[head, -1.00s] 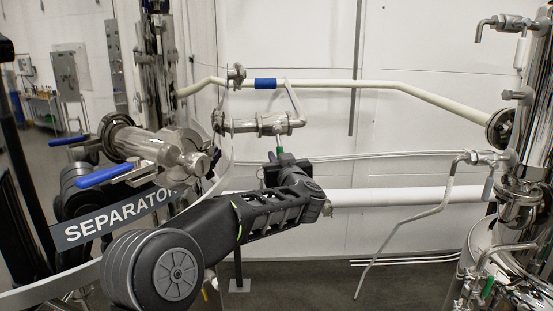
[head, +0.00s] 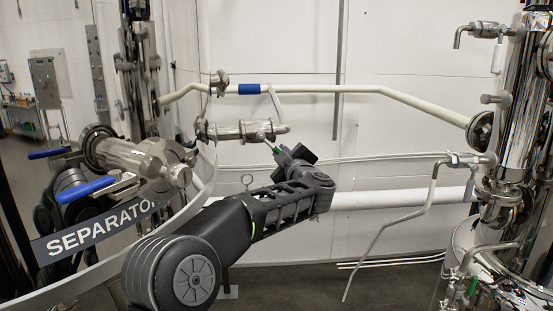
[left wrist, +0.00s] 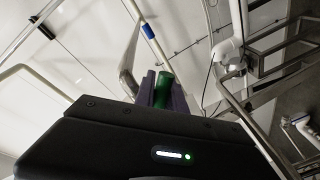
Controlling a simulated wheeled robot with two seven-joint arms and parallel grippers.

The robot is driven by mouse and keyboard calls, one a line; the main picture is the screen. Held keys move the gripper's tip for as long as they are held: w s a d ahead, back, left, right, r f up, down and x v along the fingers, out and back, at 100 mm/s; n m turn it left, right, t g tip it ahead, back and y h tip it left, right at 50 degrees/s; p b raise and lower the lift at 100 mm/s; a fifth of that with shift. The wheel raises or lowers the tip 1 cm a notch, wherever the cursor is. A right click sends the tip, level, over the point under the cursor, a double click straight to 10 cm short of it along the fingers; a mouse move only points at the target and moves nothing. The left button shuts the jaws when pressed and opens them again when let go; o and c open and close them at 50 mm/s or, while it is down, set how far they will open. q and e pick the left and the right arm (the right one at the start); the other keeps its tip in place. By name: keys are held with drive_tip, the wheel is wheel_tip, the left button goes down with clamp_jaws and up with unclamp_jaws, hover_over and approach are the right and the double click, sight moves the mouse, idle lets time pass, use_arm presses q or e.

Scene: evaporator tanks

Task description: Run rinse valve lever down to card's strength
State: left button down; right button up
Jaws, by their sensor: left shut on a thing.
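The green-gripped lever (head: 272,147) hangs below a steel valve assembly (head: 240,130) on the cream pipe. It slants down to the right. My left gripper (head: 281,151) is at the lever's lower end, its body below and right of the valve. In the left wrist view the green grip (left wrist: 163,88) stands between the purple finger pads (left wrist: 161,94), and the gripper is shut on it. The fingers hide part of the grip. I see no readable card or strength figure. My right gripper is not in view.
A large steel valve (head: 135,158) with blue handles and the SEPARATOR sign (head: 100,229) stand near my left arm. A blue band (head: 249,89) marks the pipe above. A polished tank (head: 525,130) and thin piping (head: 412,210) are at the right. The wall between is open.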

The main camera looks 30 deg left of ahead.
use_arm(q)
drive_tip(key=shift+w+d+r+n, duration=0.25)
drive_tip(key=shift+r+n, duration=0.2)
drive_tip(key=shift+n, duration=0.35)
drive_tip(key=c, duration=1.4)
unclamp_jaws()
drive_tip(key=shift+d, duration=0.1)
drive_tip(key=shift+b+v, duration=1.1)
drive_tip(key=shift+v, duration=2.7)
